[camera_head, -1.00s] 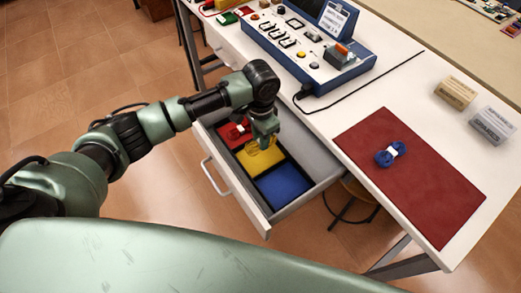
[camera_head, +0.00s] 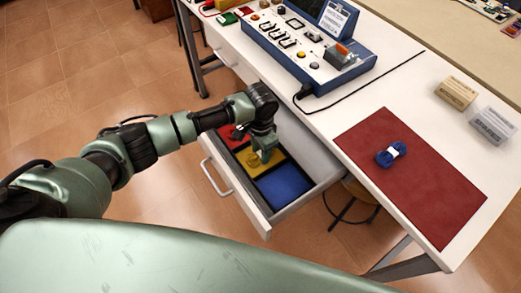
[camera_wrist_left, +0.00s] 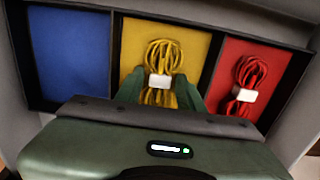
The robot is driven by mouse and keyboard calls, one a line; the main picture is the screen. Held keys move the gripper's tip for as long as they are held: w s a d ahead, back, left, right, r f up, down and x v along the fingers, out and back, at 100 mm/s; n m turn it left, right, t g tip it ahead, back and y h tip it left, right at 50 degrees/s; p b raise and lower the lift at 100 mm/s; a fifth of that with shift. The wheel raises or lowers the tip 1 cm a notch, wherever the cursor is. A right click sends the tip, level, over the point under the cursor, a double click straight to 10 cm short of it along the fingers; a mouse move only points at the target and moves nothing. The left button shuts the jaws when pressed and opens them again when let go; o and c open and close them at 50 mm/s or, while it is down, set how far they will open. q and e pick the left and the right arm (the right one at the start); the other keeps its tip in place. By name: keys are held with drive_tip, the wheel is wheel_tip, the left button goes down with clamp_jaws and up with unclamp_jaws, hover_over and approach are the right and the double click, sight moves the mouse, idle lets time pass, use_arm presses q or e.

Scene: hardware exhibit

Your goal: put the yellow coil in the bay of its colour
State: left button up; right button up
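The yellow coil (camera_head: 253,159), bound with a white band, lies in the yellow bay (camera_head: 270,164) of the open drawer. In the left wrist view the yellow coil (camera_wrist_left: 163,55) is over the yellow floor of that bay, with its near end between my fingers. My left gripper (camera_head: 264,152) is over the yellow bay; in the wrist view its fingers (camera_wrist_left: 159,93) stand apart on either side of the coil. The coil's nearest part is hidden behind my gripper body. My right gripper is not in view.
A red coil (camera_wrist_left: 247,80) lies in the red bay; the blue bay (camera_head: 284,184) is empty. A control console (camera_head: 305,45) and two small blocks stand there too.

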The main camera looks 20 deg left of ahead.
use_arm(q)
drive_tip(key=shift+r, duration=0.1)
drive_tip(key=shift+r, duration=0.25)
wheel_tip(320, 180, up, 12)
drive_tip(key=shift+f, duration=0.15)
idle(0.3)
